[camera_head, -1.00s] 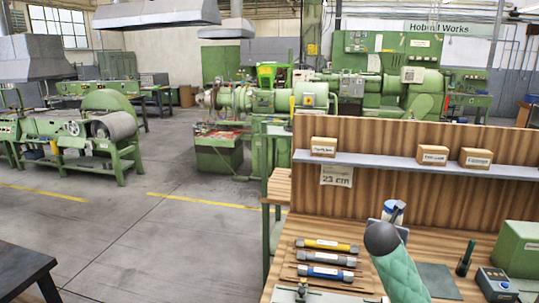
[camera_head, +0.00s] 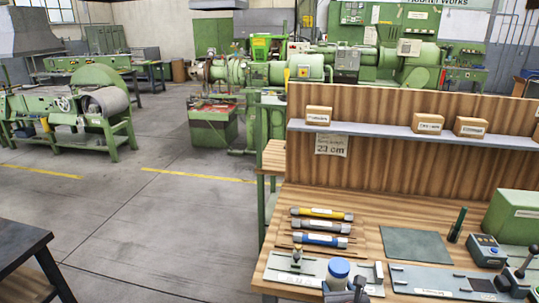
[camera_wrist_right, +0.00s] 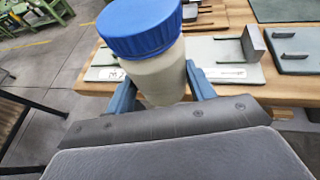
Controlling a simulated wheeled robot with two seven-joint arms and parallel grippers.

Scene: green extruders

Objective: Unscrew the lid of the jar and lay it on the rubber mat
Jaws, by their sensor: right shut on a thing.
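The jar (camera_head: 336,281) has a pale body and a blue lid (camera_head: 340,266), which is on it. My right gripper (camera_head: 346,288) is at the bottom of the head view, shut on the jar. In the right wrist view the gripper (camera_wrist_right: 161,90) has a finger on each side of the jar's pale body (camera_wrist_right: 160,75), and the ribbed blue lid (camera_wrist_right: 140,27) is above the fingers. The jar is tilted in that view. The rubber mat (camera_head: 415,244) appears as a bare dark grey-green sheet on the bench. My left gripper is not in view.
Tools with yellow, grey and blue parts (camera_head: 322,226) lie left of the mat. Metal fixture plates (camera_head: 440,280) line the bench's front. A green post (camera_head: 457,225), a control box (camera_head: 487,250) and a green case (camera_head: 515,218) stand to the right. Boxes sit on the shelf (camera_head: 380,131).

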